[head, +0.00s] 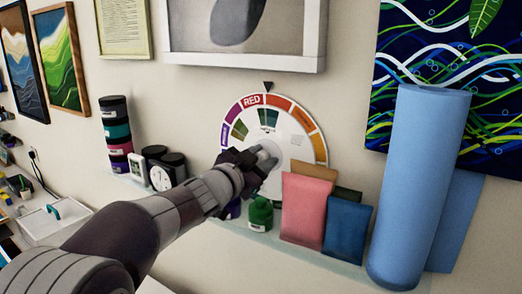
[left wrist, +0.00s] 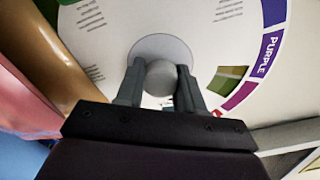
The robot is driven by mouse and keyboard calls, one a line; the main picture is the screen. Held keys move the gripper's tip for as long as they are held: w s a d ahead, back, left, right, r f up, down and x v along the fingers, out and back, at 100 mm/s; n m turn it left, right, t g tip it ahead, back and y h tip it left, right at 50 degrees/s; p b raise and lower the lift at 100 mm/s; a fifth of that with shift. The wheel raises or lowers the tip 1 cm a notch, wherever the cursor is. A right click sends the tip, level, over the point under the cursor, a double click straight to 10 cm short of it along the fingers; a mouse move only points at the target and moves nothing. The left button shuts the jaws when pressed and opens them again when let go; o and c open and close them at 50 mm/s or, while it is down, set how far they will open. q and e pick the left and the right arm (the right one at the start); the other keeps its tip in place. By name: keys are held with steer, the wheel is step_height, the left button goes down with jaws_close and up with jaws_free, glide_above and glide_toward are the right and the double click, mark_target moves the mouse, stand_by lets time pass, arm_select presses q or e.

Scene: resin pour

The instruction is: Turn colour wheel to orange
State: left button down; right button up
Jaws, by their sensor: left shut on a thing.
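The colour wheel (head: 297,142) hangs on the wall as a white disc with a coloured rim. A black pointer (head: 267,86) sits just above its top edge. My left gripper (head: 262,160) is at the wheel's centre. In the left wrist view (left wrist: 161,82) its fingers are shut on the round grey knob (left wrist: 161,77) of the wheel (left wrist: 115,30). The wheel's lower part is hidden. My right gripper is not in view.
Pink (head: 304,209) and blue (head: 346,228) packets stand on a shelf below the wheel, beside a green jar (head: 260,214). A tall blue roll (head: 420,180) stands at the right. Stacked jars (head: 116,135) and a timer (head: 160,177) are at the left.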

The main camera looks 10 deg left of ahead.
arm_select(q)
steer(key=n+p, duration=0.1)
steer(key=n, duration=0.1)
steer(key=n+p, duration=0.2)
steer(key=shift+r+n+p, duration=0.3)
steer(key=shift+r, duration=0.05)
steer(key=shift+a+n+p, duration=0.1)
steer(key=shift+n+p, duration=0.95)
steer(key=shift+n, duration=0.45)
steer(key=shift+f+n, duration=0.1)
steer(key=shift+n, duration=0.2)
steer(key=c, duration=0.7)
jaws_free()
steer(key=shift+s, duration=0.1)
steer(key=shift+f, duration=0.1)
steer(key=b+v, duration=0.4)
steer(key=v, duration=0.8)
steer(key=shift+s+a, duration=0.2)
steer(key=shift+s, duration=0.15)
